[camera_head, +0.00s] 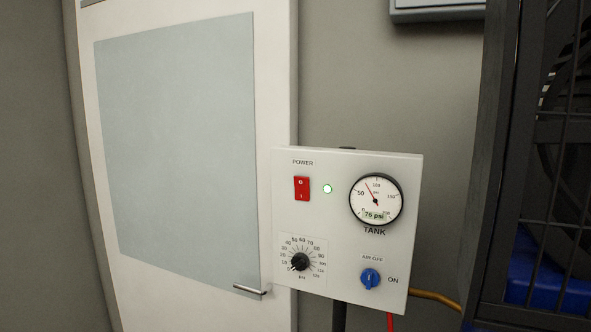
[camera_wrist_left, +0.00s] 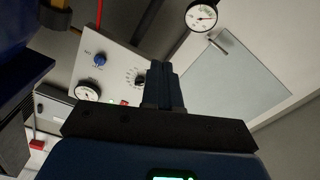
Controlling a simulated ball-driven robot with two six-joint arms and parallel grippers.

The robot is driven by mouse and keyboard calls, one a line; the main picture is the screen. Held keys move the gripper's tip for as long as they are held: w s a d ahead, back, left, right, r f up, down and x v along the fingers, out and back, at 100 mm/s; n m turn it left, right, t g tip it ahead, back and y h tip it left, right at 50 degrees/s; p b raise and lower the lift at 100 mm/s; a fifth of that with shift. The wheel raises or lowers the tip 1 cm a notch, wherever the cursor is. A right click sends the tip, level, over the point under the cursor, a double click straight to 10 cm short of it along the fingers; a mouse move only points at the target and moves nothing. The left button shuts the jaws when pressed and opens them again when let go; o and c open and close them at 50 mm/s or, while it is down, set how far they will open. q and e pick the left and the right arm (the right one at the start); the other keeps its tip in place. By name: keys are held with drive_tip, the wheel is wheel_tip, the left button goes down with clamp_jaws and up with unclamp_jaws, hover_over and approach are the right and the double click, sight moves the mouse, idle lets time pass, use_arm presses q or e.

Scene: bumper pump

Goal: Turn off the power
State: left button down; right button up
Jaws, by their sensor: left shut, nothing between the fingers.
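The control box (camera_head: 340,240) has a red POWER rocker switch (camera_head: 302,188) marked O at the top and I at the bottom. A green light (camera_head: 327,189) beside the switch is lit. In the left wrist view the box (camera_wrist_left: 118,62) appears turned over, and a little of the red switch (camera_wrist_left: 124,102) shows just above the dark gripper body. My left gripper (camera_wrist_left: 161,66) is shut and empty, its fingers overlapping the edge of the box near the black dial. I cannot tell if they touch it. Neither gripper shows in the head view.
The box also carries a tank gauge (camera_head: 376,200) reading 76 psi, a black numbered dial (camera_head: 300,262) and a blue knob (camera_head: 370,278). A dark grille cage (camera_head: 505,150) stands at right. A pale panel (camera_head: 180,140) is at left. Another gauge (camera_wrist_left: 201,16) shows in the wrist view.

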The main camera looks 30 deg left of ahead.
use_arm(q)
drive_tip(key=w+a+r+n+p, duration=0.2)
drive_tip(key=w+r+n+p, duration=0.2)
drive_tip(key=r, duration=1)
drive_tip(key=w+a+r+n+t+p, duration=0.1)
drive_tip(key=w+a+r+n+p, duration=0.2)
drive_tip(key=r, duration=1.1)
drive_tip(key=w+a+r+n+p, duration=0.2)
drive_tip(key=w+r+n+p, duration=0.4)
drive_tip(key=r+p, duration=0.5)
wheel_tip(320, 180, up, 3)
drive_tip(key=shift+w+a+r, duration=0.15)
drive_tip(key=shift+w+r, duration=0.05)
drive_tip(key=shift+w, duration=0.9)
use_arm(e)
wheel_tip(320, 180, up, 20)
use_arm(q)
drive_tip(key=b, duration=1.1)
approach(301, 183)
drive_tip(key=w, duration=0.5)
drive_tip(key=shift+a+r, duration=0.1)
drive_tip(key=shift+w+r, duration=0.15)
drive_tip(key=shift+w, duration=0.7)
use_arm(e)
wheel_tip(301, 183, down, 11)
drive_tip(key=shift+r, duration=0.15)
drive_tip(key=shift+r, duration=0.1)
